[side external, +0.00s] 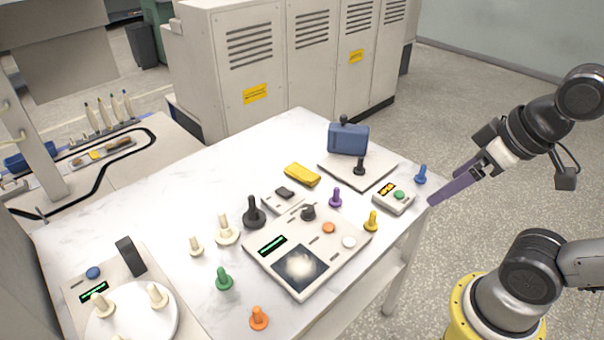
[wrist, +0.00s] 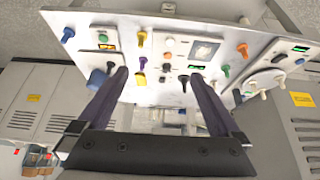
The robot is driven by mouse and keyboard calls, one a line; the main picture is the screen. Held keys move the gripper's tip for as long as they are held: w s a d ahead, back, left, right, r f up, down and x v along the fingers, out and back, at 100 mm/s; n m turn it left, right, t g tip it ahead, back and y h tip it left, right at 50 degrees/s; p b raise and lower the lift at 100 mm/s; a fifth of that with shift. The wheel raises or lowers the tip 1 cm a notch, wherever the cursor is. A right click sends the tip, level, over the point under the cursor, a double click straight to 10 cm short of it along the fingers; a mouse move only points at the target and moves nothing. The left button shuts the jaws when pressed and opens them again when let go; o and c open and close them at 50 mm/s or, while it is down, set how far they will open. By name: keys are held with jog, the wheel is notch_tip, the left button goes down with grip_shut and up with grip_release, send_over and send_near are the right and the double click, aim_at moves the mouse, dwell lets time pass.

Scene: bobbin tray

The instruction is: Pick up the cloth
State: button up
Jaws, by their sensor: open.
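The cloth (side external: 302,174) looks like a small yellow folded pad lying flat on the white marbled table, behind the control panel and left of the grey plate with the blue box. In the wrist view a small yellow patch (wrist: 139,78) between the fingers appears to be the cloth, seen small and far off. My gripper (side external: 434,200) is at the right, in the air near the table's right corner, well apart from the cloth. In the wrist view its two purple fingers (wrist: 158,76) are spread, with nothing held between them.
A blue box (side external: 348,138) stands on a grey plate. A small device (side external: 393,198) and a blue bobbin (side external: 421,174) are nearest my gripper. A purple bobbin (side external: 336,197) and large panel (side external: 340,252) lie in front of the cloth. The table (side external: 170,205) is clear left of it.

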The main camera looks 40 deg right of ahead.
jog(key=shift+w, duration=0.1)
jog(key=w+r+n+t, duration=0.1)
jog(key=w+r, duration=0.3)
jog(key=w, duration=0.5)
jog(key=w+r+n+t, duration=0.1)
jog(key=w+r, duration=0.3)
jog(key=w, duration=0.5)
jog(key=m+g, duration=0.1)
jog(key=g, duration=0.2)
send_over(303, 170)
jog(key=s, duration=0.3)
jog(key=f, duration=2.8)
jog(key=shift+w+d, duration=0.15)
jog(key=shift+w, duration=0.05)
jog(key=shift+a+x, duration=0.2)
jog(key=shift+x, duration=2.85)
jog(key=shift+s, duration=0.2)
jog(key=c, duration=1.3)
